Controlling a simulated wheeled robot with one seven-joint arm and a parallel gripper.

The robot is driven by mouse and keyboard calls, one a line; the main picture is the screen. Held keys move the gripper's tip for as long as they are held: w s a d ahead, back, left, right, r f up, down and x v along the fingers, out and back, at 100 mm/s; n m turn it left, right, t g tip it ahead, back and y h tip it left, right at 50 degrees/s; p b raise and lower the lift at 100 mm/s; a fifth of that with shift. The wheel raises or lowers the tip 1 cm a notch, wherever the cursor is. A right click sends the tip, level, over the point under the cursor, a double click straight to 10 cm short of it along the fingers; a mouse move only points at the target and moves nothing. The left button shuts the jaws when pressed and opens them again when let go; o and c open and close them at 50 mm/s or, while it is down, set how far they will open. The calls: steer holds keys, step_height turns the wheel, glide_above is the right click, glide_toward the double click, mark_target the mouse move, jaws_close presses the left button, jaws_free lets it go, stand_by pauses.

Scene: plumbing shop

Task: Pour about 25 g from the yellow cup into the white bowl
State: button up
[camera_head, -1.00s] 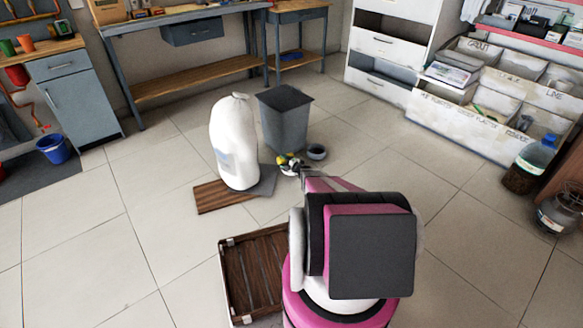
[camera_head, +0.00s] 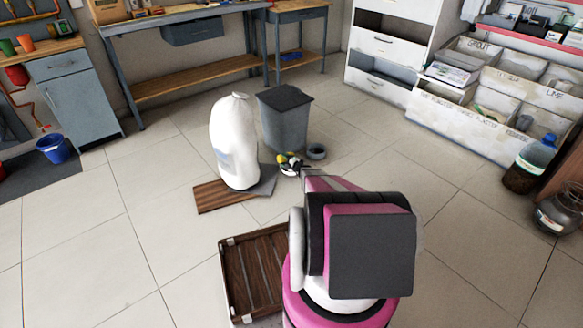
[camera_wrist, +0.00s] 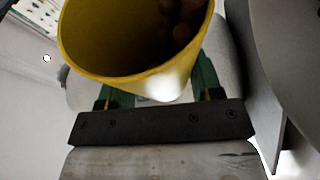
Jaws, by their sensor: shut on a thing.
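The yellow cup (camera_wrist: 125,80) fills the top of the wrist view, its rim facing the camera. Dark brown lumps show inside it at the right. The green fingers of my gripper (camera_wrist: 157,88) stand on both sides of the cup, shut on it. In the head view the yellow cup (camera_head: 281,158) is a small patch at the tip of my gripper (camera_head: 291,168), low near the floor items and partly hidden by my arm. A white bowl cannot be made out surely; small white patches show beside the cup.
A grey bin (camera_head: 284,122) and a large white sack (camera_head: 233,142) on a dark board stand just beyond my gripper. A small grey round dish (camera_head: 316,152) is on the floor to its right. A wooden crate (camera_head: 228,285) lies nearer. Open tiled floor lies left and right.

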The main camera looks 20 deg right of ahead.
steer(key=shift+d+r+m+p, duration=0.25)
steer(key=shift+r+m+p, duration=0.35)
steer(key=shift+r, duration=0.1)
stand_by(1.3)
